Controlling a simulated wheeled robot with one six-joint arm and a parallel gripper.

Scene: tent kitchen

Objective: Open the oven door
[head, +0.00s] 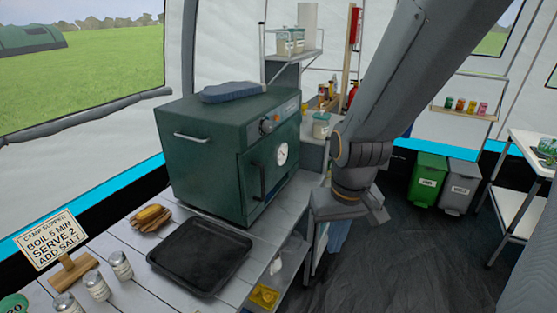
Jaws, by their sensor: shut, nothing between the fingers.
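The oven (205,145) is a dark green box on the slatted table, left of the picture's middle. Its door (270,172) is on the right-hand face and looks shut, with a black upright handle (259,182) and a round white dial (281,154). A knob (268,126) sits above the door. A silver bar handle (190,137) is on the left-hand face. My gripper (347,212) hangs to the right of the oven, apart from the door and its handle. It is shut and empty; its fingertips are hard to make out.
A black tray (200,257) lies in front of the oven. Several shakers, a wooden-stand sign (52,240) and a yellow-brown item (152,217) are nearby. A blue mitt (230,92) lies on the oven. Green (428,180) and grey (459,186) bins stand behind right. Open floor lies right.

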